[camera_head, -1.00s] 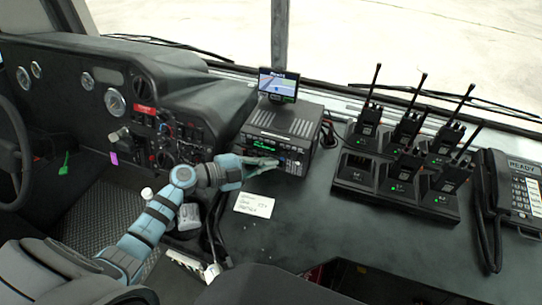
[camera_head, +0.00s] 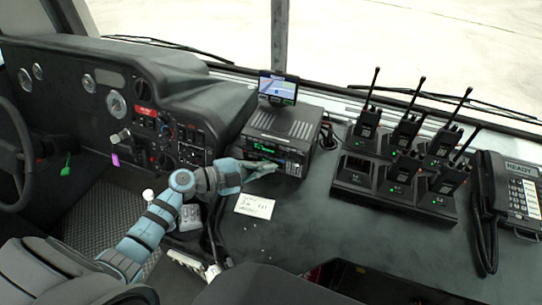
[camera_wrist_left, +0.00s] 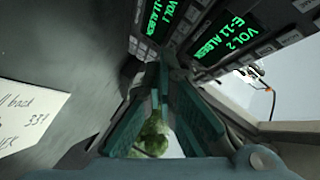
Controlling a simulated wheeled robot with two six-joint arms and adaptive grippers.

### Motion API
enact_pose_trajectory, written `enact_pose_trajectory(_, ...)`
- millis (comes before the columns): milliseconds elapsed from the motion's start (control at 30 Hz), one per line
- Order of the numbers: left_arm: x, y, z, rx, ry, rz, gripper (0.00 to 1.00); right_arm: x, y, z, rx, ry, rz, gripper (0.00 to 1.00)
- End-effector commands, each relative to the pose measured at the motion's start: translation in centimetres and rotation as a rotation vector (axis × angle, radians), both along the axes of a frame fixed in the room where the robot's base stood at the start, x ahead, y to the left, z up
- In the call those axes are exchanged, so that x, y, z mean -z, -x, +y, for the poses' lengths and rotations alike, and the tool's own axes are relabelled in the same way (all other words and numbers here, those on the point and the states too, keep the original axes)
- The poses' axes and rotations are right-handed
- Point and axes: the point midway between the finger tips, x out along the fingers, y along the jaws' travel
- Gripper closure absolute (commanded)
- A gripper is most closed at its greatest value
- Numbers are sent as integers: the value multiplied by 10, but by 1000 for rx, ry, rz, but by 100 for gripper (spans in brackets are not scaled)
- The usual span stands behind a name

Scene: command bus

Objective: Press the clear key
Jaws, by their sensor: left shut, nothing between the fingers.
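The black radio unit (camera_head: 287,123) stands on the dash under a small screen. Its front has green displays and small keys. I cannot pick out the clear key by its label in either view. My left gripper (camera_head: 272,166) is shut and empty, just in front of the radio's lower front. In the left wrist view its fingers (camera_wrist_left: 166,62) meet close to the radio's face, between two panels with green text (camera_wrist_left: 222,36). Some small keys (camera_wrist_left: 289,38) show there at the right. Whether the fingertips touch the panel I cannot tell. My right gripper is out of view.
A small screen (camera_head: 278,86) stands above the radio. A white paper note (camera_head: 254,206) lies below the gripper on the console. Several handheld radios sit in a charger (camera_head: 352,183) at the right, beside a desk phone (camera_head: 522,200). The console between the radio and charger is clear.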

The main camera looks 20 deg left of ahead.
Motion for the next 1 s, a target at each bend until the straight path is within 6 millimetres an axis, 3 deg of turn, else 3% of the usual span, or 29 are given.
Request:
enact_pose_trajectory(267,1,1,0,1,0,1,100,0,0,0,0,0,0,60)
enact_pose_trajectory(733,-1,44,-2,2,-1,2,100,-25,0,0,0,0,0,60)
enact_pose_trajectory(1000,1,51,-3,1,0,1,100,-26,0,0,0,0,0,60)
